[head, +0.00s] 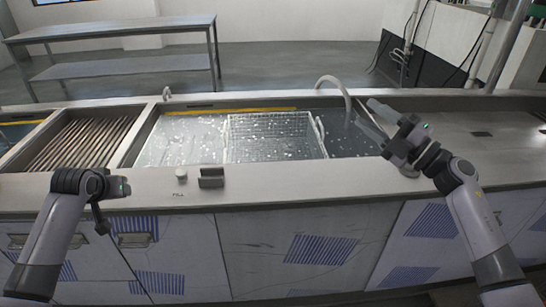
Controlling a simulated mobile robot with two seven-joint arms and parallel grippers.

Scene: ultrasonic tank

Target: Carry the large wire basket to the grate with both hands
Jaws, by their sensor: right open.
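The large wire basket (270,146) sits in the water of the tank. A pale looped handle (320,128) stands up at its right side; a left handle is not clear. The slatted grate (80,143) lies left of the tank, bare. My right gripper (371,119) is open and empty, to the right of the basket and apart from its handle. My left gripper (102,219) points down in front of the counter's front edge, below the grate and away from the basket. Its fingers are small and dark, so its opening is unclear.
A curved pale faucet (338,92) rises at the tank's back right, close to my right gripper. A dark block (211,178) and a small white knob (181,174) sit on the front ledge. A metal rack (120,68) stands behind. The right countertop is mostly clear.

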